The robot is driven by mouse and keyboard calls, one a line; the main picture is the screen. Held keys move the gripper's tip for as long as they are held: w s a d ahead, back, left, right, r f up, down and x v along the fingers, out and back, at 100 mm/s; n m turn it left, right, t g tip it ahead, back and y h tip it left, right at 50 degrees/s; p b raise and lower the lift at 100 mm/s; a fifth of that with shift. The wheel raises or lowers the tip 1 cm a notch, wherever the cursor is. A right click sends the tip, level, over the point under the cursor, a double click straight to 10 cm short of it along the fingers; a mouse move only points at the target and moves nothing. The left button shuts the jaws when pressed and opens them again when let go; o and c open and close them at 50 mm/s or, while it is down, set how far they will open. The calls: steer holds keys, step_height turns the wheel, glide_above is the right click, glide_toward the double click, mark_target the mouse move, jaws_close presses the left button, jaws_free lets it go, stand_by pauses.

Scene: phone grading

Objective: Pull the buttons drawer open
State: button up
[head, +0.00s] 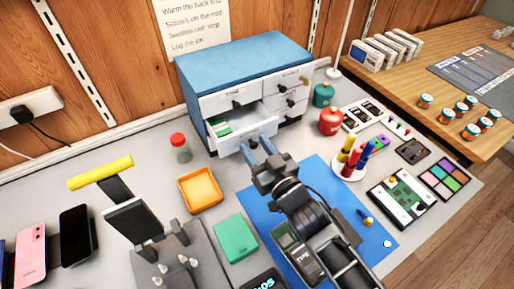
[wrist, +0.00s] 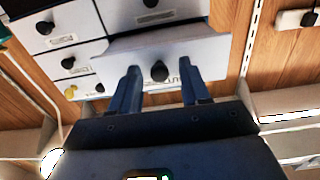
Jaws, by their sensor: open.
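The blue cabinet (head: 235,58) has white drawers with dark knobs. A drawer in its left column, below the top one, stands pulled out (head: 262,130), with green and white contents (head: 222,127) inside. In the wrist view, which looks upside down, that drawer front (wrist: 212,52) faces me with its dark knob (wrist: 159,72). Its label is partly hidden, so I cannot read all of it. My gripper (head: 258,152) is at this drawer's front. Its open fingers (wrist: 163,92) stand on either side of the knob, with gaps showing.
An orange tray (head: 200,189), a red-capped jar (head: 180,148) and a green box (head: 236,238) lie left of my arm. A blue mat (head: 250,205) lies under my arm. A red pot (head: 331,121) and a pen holder (head: 347,168) stand to the right.

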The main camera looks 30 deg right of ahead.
steer(key=s+d+r+p, duration=0.1)
steer(key=s+d+r, duration=0.5)
steer(key=d+r, duration=0.4)
steer(key=shift+r, duration=0.5)
stand_by(0.3)
